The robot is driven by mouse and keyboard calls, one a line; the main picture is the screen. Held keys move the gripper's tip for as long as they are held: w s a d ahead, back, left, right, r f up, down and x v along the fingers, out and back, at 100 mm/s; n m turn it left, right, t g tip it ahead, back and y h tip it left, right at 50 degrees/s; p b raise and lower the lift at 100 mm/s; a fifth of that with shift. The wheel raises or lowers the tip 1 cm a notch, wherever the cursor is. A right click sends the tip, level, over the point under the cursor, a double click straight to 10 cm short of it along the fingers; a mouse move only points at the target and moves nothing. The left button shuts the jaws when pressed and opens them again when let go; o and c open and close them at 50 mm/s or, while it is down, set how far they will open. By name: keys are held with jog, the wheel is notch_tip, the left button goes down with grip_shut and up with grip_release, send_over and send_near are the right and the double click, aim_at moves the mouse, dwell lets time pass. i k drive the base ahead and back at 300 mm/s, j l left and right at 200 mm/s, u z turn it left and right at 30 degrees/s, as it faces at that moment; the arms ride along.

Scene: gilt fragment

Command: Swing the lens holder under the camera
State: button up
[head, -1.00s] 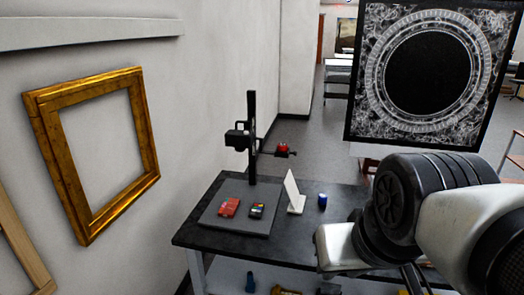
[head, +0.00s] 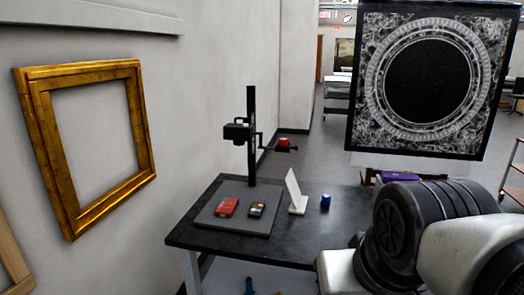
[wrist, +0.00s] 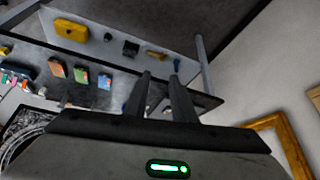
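In the head view, a black copy stand column (head: 251,135) rises from a grey baseboard (head: 215,222) on a dark table. The black camera (head: 237,131) is mounted on the column and points down over the board. The lens holder (head: 283,148), a thin dark arm with a red part on it, sticks out to the right of the column, away from the camera. My gripper (wrist: 161,74) shows in the wrist view with its two dark fingers apart and nothing between them. It is out of sight in the head view, where my arm is at the lower right, clear of the stand.
A gilt frame (head: 144,125) hangs on the left wall. A large ornate black panel (head: 430,80) stands behind my arm.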

aim_at(277, 148)
jog(key=i+l, duration=0.2)
jog(key=i, duration=0.25)
jog(key=i+l+u, duration=0.1)
jog(key=i, duration=0.35)
jog(key=l, duration=0.1)
